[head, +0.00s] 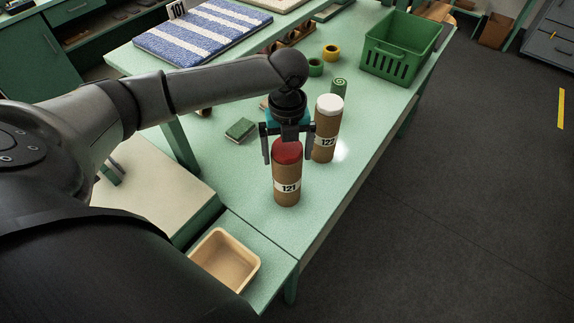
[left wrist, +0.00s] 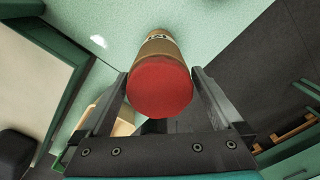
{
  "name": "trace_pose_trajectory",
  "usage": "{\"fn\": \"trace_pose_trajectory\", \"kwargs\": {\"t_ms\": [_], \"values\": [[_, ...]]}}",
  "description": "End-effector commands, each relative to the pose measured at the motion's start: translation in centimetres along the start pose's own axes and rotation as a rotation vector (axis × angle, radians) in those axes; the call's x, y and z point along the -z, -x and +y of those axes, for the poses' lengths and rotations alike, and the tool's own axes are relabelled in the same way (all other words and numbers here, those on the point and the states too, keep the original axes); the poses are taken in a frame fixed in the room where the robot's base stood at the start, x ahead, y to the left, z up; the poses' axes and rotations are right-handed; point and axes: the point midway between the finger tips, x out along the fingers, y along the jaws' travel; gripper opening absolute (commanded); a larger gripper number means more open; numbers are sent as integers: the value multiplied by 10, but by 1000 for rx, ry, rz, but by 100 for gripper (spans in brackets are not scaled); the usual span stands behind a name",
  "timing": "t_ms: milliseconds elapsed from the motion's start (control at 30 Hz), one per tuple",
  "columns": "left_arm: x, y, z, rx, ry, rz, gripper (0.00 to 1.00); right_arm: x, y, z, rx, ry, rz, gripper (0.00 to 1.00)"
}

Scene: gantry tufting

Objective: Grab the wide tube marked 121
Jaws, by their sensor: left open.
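The wide cardboard tube marked 121 (head: 287,190) stands upright on the green table, with a red cap on top. Its red cap also fills the middle of the left wrist view (left wrist: 160,88). My left gripper (head: 288,160) is open at the top of this tube, one finger on each side of it. In the left wrist view the fingers (left wrist: 160,74) flank the cap, and I cannot tell whether they touch it. A similar tube marked 122 (head: 326,135), with a white cap, stands just behind and right, close to the right-hand finger. My right gripper is not in view.
A beige bin (head: 225,260) sits at the near table end. A green crate (head: 400,48), green roll (head: 338,88), yellow roll (head: 331,52) and blue-striped mat (head: 202,32) lie farther back. A small green block (head: 240,130) lies left of the gripper. The table's right edge is close.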

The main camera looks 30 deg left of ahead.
Motion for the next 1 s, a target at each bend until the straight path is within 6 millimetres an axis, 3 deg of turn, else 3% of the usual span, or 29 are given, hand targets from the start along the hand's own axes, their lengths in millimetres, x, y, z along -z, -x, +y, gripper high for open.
{"fn": "trace_pose_trajectory", "kwargs": {"t_ms": [200,467,1000], "values": [[4,-29,1,-1,0,0,100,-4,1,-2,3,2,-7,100],[3,-33,1,0,-1,-1,100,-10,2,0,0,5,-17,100],[3,-32,1,0,0,-1,42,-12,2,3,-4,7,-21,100]]}}
